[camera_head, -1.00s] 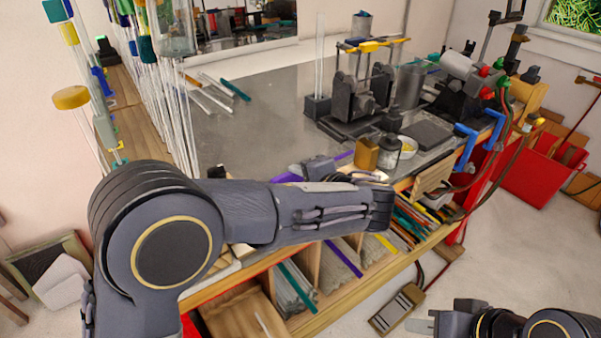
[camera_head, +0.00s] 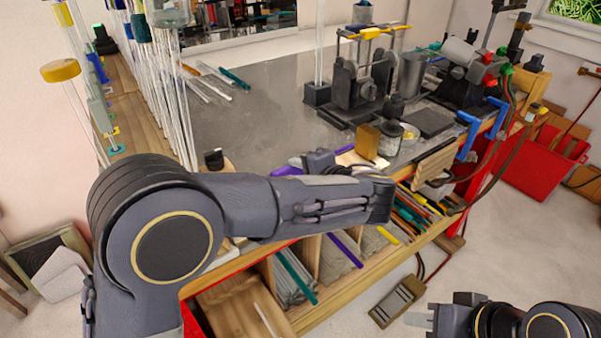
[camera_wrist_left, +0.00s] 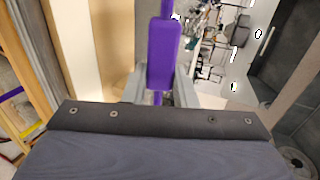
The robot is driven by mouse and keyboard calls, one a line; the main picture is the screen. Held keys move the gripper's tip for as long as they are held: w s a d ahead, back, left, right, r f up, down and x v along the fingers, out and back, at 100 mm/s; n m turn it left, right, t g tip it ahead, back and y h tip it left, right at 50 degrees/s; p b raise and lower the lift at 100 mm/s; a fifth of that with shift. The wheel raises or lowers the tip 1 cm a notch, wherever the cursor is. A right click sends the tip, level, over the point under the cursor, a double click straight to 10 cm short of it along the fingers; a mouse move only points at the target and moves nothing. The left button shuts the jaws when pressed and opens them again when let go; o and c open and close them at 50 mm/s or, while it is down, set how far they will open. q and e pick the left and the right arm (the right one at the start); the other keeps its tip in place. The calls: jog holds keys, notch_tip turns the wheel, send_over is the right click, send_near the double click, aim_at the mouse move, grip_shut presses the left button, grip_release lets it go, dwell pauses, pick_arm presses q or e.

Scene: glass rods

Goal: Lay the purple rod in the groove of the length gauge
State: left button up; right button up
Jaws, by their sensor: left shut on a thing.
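My left gripper (camera_head: 318,160) is shut on the purple rod (camera_wrist_left: 163,50), which shows upright between its fingers in the left wrist view. In the head view the purple rod (camera_head: 287,170) sticks out to the left of the gripper, over the front edge of the workbench. My left forearm hides part of the bench front. The length gauge and its groove cannot be made out for sure. My right gripper (camera_head: 420,320) is at the bottom right, away from the bench, with nothing visible in it; its finger gap is unclear.
The grey benchtop (camera_head: 260,120) is clear in the middle. Tall clear rods (camera_head: 175,110) stand at left. Rod bins (camera_head: 300,265) lie below the edge.

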pick_arm(q)
jog(key=shift+f+b, duration=0.9)
jog(key=shift+b, duration=0.35)
dwell(1.1)
jog(key=o, duration=1.1)
jog(key=shift+s+f, duration=0.1)
